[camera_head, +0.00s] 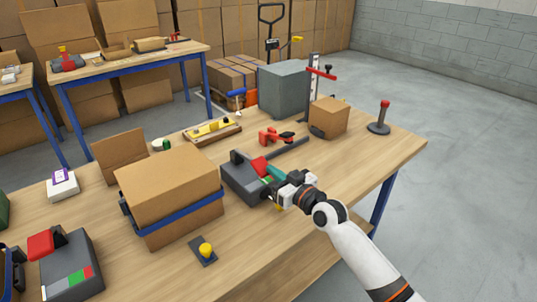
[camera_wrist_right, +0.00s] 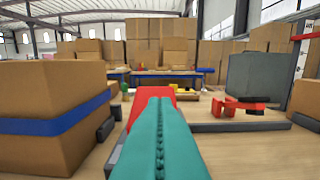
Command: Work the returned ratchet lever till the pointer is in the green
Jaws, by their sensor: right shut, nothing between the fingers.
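A dark grey ratchet unit (camera_head: 239,184) stands on the table right of a strapped carton. Its red lever end (camera_head: 259,165) shows just beyond my right gripper (camera_head: 272,171); in the wrist view the red part (camera_wrist_right: 157,91) is straight ahead of the teal fingers (camera_wrist_right: 159,125). The fingers are shut together and empty, over the unit. I cannot tell whether they touch the lever. My gripper hides much of the unit's face, and I cannot read its pointer. A similar unit (camera_head: 70,262) with a red lever and a white, green and red scale stands at lower left. My left gripper is not in view.
The carton (camera_head: 168,185) with a blue strap (camera_head: 180,222) stands close left of the unit. A yellow knob (camera_head: 206,250) is in front. Behind are a red clamp (camera_head: 275,136), a grey block (camera_head: 283,88) and a small carton (camera_head: 329,116). The table's right front is clear.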

